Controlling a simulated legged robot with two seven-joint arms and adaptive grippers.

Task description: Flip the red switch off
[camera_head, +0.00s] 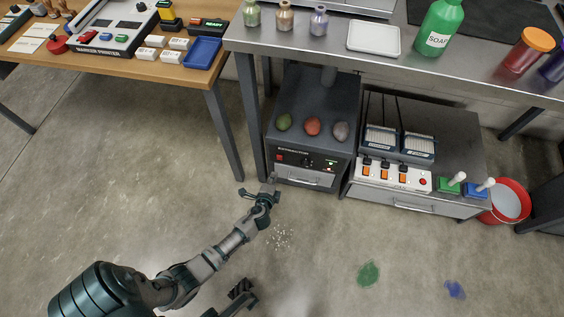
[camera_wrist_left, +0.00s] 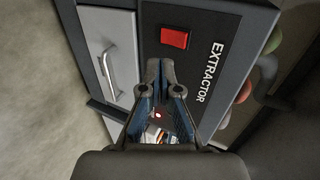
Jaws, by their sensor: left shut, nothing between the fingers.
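The red switch (camera_head: 279,158) is on the left of the black front panel of the extractor (camera_head: 312,110), a dark box under the steel bench. In the left wrist view the red switch (camera_wrist_left: 175,38) shows clearly beside the word EXTRACTOR. My left gripper (camera_head: 271,181) is shut and empty, low in front of the extractor's left side. In the left wrist view its fingertips (camera_wrist_left: 160,66) are in front of the panel, close to the switch in the picture; I see no clear contact. A dark part of mine at the bottom of the head view may be my right gripper (camera_head: 240,290); its jaws are unclear.
A drawer with a handle (camera_head: 310,178) is below the panel. To the right stand a power strip with orange switches (camera_head: 393,177), green and blue lever boxes (camera_head: 450,187) and a red bucket (camera_head: 507,201). A wooden table (camera_head: 140,68) is at left. The front floor is mostly open.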

